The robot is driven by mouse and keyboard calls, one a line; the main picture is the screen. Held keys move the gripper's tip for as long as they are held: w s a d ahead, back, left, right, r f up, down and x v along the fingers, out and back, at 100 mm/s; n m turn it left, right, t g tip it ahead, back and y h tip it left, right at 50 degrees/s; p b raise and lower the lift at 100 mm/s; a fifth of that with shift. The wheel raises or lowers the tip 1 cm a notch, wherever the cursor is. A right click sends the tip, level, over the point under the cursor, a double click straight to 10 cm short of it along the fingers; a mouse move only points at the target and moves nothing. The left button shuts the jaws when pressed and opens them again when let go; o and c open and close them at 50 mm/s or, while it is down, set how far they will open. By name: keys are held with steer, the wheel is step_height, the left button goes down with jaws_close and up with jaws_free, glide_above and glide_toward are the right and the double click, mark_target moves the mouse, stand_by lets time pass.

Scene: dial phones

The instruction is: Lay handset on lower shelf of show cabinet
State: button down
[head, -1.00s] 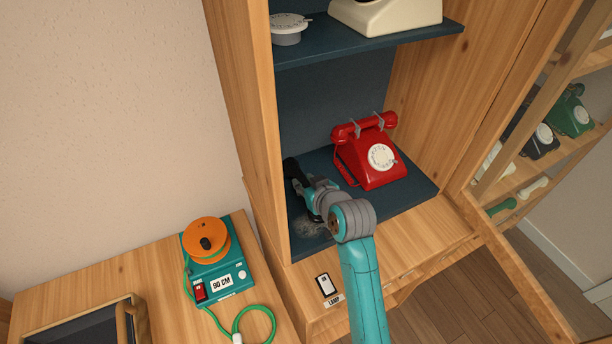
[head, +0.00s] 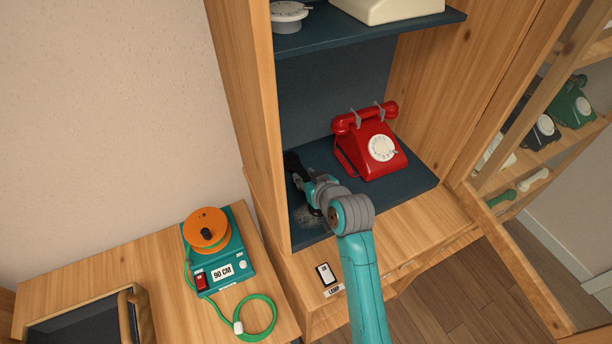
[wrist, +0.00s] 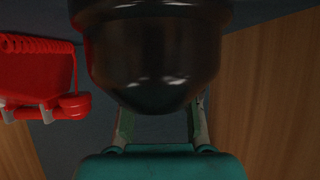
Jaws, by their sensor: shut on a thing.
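My gripper (head: 305,180) reaches into the lower compartment of the show cabinet, over the left part of the dark blue lower shelf (head: 398,205). In the wrist view my gripper (wrist: 160,125) is shut on a glossy black handset (wrist: 155,60), whose rounded end fills the upper middle.
A red dial phone (head: 372,150) stands on the lower shelf to the right of my gripper; its red cord and handset (wrist: 70,105) show in the wrist view. The upper shelf (head: 400,28) holds a cream phone. The glazed door (head: 510,250) stands open at right.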

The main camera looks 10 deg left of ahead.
steer(key=shift+f, duration=0.3)
steer(key=c, duration=0.8)
jaws_free()
steer(key=shift+o, duration=0.2)
steer(key=v, duration=1.2)
steer(key=shift+d, duration=0.1)
